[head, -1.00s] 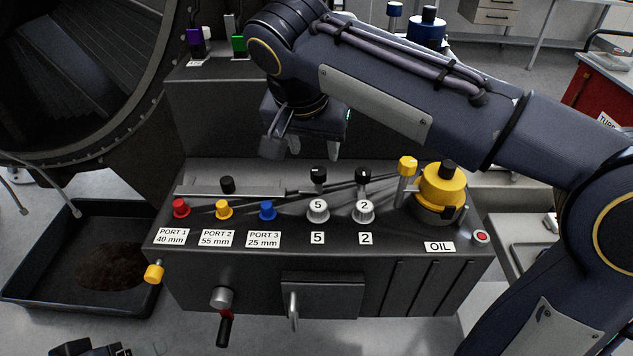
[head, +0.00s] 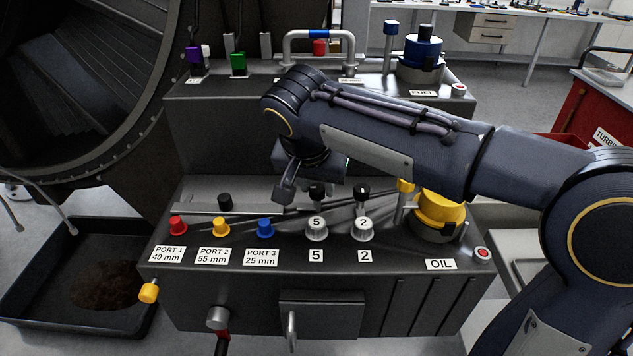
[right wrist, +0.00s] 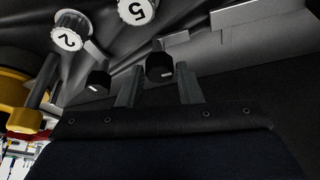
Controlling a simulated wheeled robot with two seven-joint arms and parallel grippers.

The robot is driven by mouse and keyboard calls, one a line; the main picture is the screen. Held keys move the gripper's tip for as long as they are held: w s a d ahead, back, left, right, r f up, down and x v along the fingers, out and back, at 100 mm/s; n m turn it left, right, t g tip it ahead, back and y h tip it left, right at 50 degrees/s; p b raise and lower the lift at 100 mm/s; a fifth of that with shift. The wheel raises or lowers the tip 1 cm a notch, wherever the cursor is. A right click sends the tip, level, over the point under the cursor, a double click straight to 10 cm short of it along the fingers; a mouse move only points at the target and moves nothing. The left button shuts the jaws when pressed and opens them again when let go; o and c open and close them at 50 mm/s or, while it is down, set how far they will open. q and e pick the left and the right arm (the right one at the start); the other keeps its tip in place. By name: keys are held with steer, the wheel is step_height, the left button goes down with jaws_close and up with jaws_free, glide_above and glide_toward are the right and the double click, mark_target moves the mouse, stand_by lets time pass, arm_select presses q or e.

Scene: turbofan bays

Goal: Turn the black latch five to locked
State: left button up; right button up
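The black latch five (head: 316,191) is a black knob on a short post behind the white dial marked 5 (head: 316,228). My left gripper is not in view.
A similar black latch (head: 362,192) stands close by on the right, behind the dial marked 2 (head: 362,229). The yellow oil cap (head: 440,208) and a yellow-topped post (head: 405,187) are further right. Red, yellow and blue port caps (head: 265,228) stand in front left.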

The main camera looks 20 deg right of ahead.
steer(key=c, duration=0.6)
steer(key=shift+n, duration=0.4)
steer(key=n+y, duration=0.1)
steer(key=n, duration=0.1)
steer(key=shift+d+n, duration=0.15)
steer(key=shift+n, duration=0.25)
steer(key=n+y+p, duration=0.1)
steer(key=n, duration=0.1)
steer(key=shift+r+n, duration=0.1)
steer(key=shift+n, duration=0.3)
steer(key=n+y+p, duration=0.1)
steer(key=n, duration=0.2)
steer(key=n+y+p, duration=0.1)
steer(key=n, duration=0.2)
steer(key=shift+d+y, duration=0.15)
steer(key=shift+y, duration=0.25)
steer(key=n+p, duration=0.1)
steer(key=n, duration=0.1)
steer(key=n+g+y+p, duration=0.1)
steer(key=n, duration=0.2)
steer(key=shift+g+y, duration=0.3)
steer(key=shift+n, duration=0.4)
